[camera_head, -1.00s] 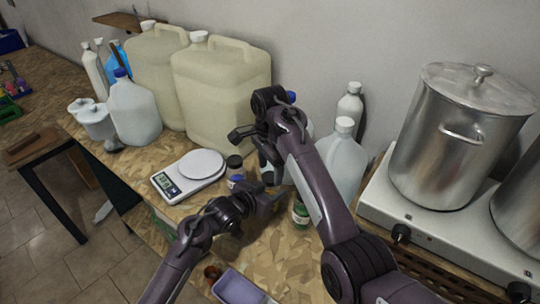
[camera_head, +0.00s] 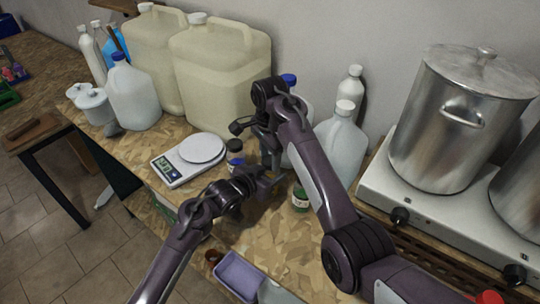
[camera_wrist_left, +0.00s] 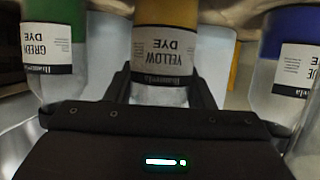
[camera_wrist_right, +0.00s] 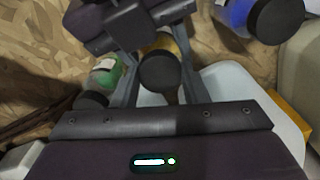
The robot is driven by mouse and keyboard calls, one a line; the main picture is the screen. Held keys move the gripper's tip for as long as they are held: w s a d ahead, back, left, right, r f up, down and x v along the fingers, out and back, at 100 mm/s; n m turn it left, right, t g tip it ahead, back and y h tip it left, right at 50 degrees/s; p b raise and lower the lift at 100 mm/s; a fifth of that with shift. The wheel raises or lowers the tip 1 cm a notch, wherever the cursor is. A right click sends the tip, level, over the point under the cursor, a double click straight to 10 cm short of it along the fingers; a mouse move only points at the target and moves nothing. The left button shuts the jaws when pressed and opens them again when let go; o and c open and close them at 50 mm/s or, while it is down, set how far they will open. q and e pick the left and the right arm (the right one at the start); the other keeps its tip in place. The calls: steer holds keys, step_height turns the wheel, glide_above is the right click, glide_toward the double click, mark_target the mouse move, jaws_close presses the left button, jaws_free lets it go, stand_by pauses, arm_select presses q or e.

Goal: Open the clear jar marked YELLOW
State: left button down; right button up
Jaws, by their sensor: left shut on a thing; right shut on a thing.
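The clear jar marked YELLOW (camera_wrist_left: 165,60) has yellow contents, a label reading YELLOW DYE and a dark round lid (camera_wrist_right: 160,72). In the left wrist view it appears upside down. My left gripper (camera_wrist_left: 163,95) is shut on the jar's body. My right gripper (camera_wrist_right: 158,85) comes from above and is shut on the lid. In the head view, my right gripper (camera_head: 270,160) and left gripper (camera_head: 274,182) meet at the jar and mostly hide it.
A blue jar (camera_head: 235,160) and a green jar (camera_head: 300,199) flank the grippers closely. A scale (camera_head: 180,168) is at left. A white jug (camera_head: 342,150) stands behind right. A purple tray (camera_head: 240,275) is at the front edge. Large drums (camera_head: 220,85) stand at the back.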

steer(key=n, duration=1.3)
steer(key=shift+r, duration=0.1)
steer(key=o, duration=1.1)
